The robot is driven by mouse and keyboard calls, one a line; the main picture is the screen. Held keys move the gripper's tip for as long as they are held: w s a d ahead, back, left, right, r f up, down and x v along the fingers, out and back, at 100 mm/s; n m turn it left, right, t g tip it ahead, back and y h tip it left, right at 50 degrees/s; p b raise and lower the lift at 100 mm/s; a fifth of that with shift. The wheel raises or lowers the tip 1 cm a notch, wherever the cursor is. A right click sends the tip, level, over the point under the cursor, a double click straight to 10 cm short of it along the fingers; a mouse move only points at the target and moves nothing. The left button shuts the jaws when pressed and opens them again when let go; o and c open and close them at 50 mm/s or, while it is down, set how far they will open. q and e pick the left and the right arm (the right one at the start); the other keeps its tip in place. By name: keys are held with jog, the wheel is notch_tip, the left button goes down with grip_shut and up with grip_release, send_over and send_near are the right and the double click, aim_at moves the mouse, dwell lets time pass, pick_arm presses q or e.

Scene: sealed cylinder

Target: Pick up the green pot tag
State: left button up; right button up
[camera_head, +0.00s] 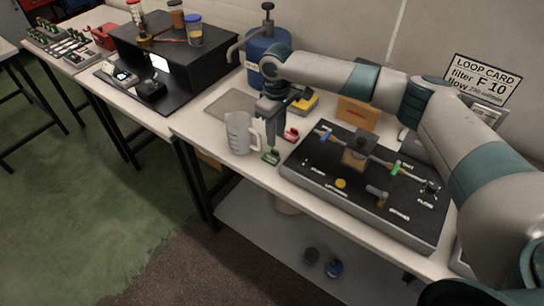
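A small green pot tag (271,156) lies on the white bench, in front of a white jug (239,134) and near the left edge of the black panel. My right gripper (274,143) points down just above and behind the tag, with its fingertips close to it. I see no clear grip on the tag, and the finger gap is too small to make out. A red tag (291,135) lies just to the right of the fingers. My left gripper is out of view.
The black panel (330,189) with valves and fittings fills the bench to the right. A blue bottle with a pump (268,47) and a yellow item (305,103) stand behind the gripper. A grey mat (229,107) lies behind the jug. The bench's front edge is close to the tag.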

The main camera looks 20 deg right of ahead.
aim_at(275, 150)
jog(key=shift+s+f+p, duration=0.1)
jog(key=shift+f+p, duration=0.15)
jog(key=shift+p, duration=0.1)
jog(key=f+p, duration=0.1)
jog(key=f, duration=0.1)
jog(key=f+p, duration=0.1)
jog(key=shift+s+a+f, duration=0.15)
jog(key=shift+a+f, duration=0.05)
jog(key=shift+f, duration=0.65)
grip_shut()
